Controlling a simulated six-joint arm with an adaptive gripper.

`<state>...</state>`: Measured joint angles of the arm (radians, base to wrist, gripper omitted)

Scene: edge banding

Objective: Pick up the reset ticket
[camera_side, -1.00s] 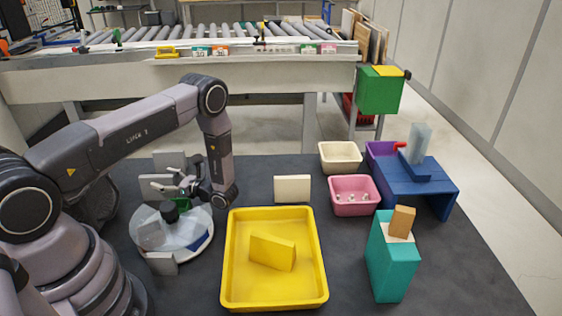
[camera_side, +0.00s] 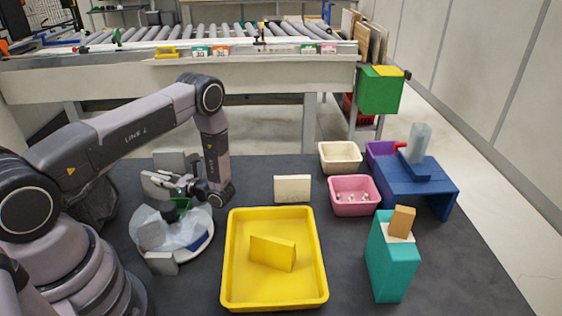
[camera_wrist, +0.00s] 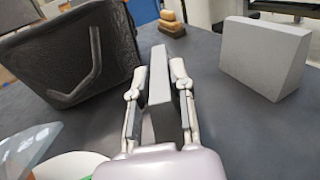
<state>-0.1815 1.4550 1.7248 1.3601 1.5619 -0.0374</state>
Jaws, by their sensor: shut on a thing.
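My gripper (camera_wrist: 158,98) is shut on a thin upright grey slab (camera_wrist: 160,85), which stands between its two fingers in the wrist view. No lettering shows on the slab, so I cannot tell from its face whether it is the reset ticket. In the side view my gripper (camera_side: 150,184) reaches left, low over the back of a round white turntable (camera_side: 203,245). Whether the slab touches the table is unclear.
A larger grey block (camera_wrist: 265,57) stands right of my fingers, and a dark ribbed object (camera_wrist: 80,50) stands left. Another grey block (camera_side: 162,263) is at the turntable's front. A yellow tray (camera_side: 232,285), a cream block (camera_side: 292,188) and a teal stand (camera_side: 392,268) lie rightward.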

